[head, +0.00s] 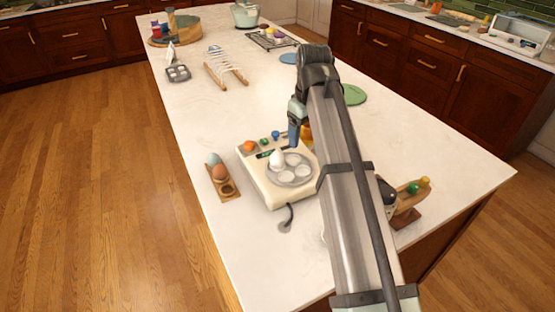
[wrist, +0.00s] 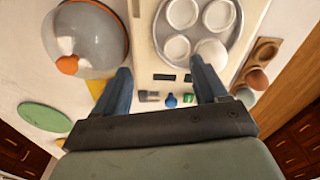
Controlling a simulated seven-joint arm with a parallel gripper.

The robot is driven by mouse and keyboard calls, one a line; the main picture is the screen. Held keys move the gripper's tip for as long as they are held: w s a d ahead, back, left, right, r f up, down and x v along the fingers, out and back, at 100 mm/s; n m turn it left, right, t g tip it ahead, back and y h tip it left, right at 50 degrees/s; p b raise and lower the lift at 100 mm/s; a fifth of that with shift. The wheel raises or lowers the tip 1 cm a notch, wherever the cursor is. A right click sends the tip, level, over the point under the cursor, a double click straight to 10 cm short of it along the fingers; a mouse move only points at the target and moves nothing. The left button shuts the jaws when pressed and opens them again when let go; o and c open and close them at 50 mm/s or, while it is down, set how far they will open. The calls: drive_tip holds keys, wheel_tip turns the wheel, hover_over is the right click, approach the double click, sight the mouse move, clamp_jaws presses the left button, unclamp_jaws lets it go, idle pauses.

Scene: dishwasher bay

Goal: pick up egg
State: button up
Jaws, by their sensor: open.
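A white egg (head: 277,158) sits on the round cup tray (head: 291,180) of a cream egg cooker (head: 280,200). The egg also shows in the wrist view (wrist: 212,50), at the tray's lower edge beside the white cups. A wooden holder (head: 228,188) left of the cooker carries a brown egg (head: 219,173) and a pale blue-green egg (head: 213,159). My gripper (wrist: 164,85) is open and empty, above the cooker's control side. In the head view, one blue finger (head: 293,135) shows behind the tray; the other is hidden.
A clear dome lid with an orange knob (wrist: 67,65) lies beside the cooker. A green plate (head: 354,95) and a wooden rack (head: 226,75) stand farther back. A wooden stand with bottles (head: 407,197) is at the right. The counter's front left is clear.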

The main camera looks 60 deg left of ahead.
drive_tip(key=r+n, duration=0.2)
hover_over(277, 156)
drive_tip(key=shift+w+a+f+h, duration=0.25)
drive_tip(key=shift+w+a+h, duration=0.1)
drive_tip(key=shift+a+h, duration=0.1)
drive_tip(key=shift+s+f, duration=0.1)
drive_tip(key=shift+f, duration=3.6)
drive_tip(key=c, duration=0.7)
